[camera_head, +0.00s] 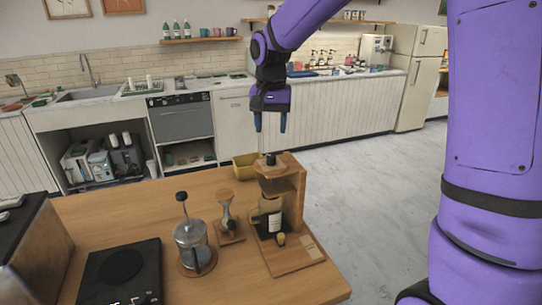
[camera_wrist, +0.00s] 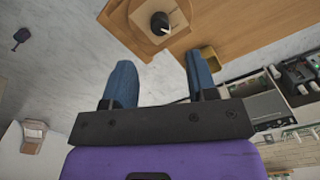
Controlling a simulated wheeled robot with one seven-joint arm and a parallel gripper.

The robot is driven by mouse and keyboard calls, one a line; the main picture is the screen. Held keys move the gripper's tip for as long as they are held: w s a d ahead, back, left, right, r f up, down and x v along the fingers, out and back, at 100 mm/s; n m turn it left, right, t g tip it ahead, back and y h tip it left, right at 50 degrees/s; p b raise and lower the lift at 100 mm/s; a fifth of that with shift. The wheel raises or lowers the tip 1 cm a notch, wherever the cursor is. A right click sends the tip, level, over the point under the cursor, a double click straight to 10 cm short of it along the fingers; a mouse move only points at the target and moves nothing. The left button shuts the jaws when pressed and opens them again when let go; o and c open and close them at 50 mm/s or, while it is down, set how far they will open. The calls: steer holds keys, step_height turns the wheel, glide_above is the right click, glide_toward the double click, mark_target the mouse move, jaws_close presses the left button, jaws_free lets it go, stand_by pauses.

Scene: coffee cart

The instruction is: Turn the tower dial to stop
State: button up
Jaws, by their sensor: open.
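The wooden coffee tower (camera_head: 292,200) stands at the right end of the wooden counter, holding a dark glass vessel (camera_head: 271,205). A black round knob, which looks like the tower dial (camera_head: 270,159), sits on its top. In the wrist view the dial (camera_wrist: 160,23) shows a pale pointer mark on a wooden block (camera_wrist: 143,38); I cannot read a stop label. A small yellowish knob (camera_head: 281,239) is low on the tower's front. My gripper (camera_head: 270,126) points down above the tower, open and empty, apart from the dial. Its blue fingers also show in the wrist view (camera_wrist: 160,62).
A glass press (camera_head: 190,235) and an hourglass-shaped dripper (camera_head: 226,210) stand left of the tower. A black scale (camera_head: 121,272) lies farther left. A yellow bin (camera_head: 244,167) is behind the tower. The air around my gripper is clear.

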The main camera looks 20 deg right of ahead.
mark_target(271, 156)
step_height(271, 156, down, 9)
steer(key=shift+f, duration=0.1)
stand_by(0.3)
steer(key=c, duration=0.9)
